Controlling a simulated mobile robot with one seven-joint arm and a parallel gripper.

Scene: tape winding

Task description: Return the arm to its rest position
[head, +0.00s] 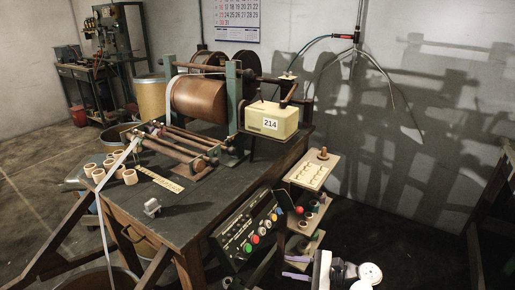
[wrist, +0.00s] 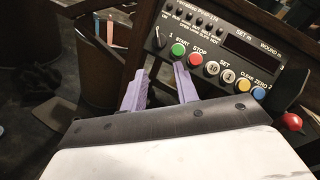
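My gripper (head: 292,267) is low in the head view, right of the control panel (head: 248,230), with my white arm behind it at the bottom edge. Its two purple fingers stand apart with nothing between them. I cannot tell the exact gap to the panel; no contact shows.
The winding bench (head: 195,215) holds a brown drum (head: 198,98), rollers, cardboard cores (head: 130,177) and a cream box (head: 272,120) marked 214. A stepped shelf stand (head: 312,170) is close behind my gripper. A red knob (wrist: 291,121) is at the wrist view's right. Dark floor lies right.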

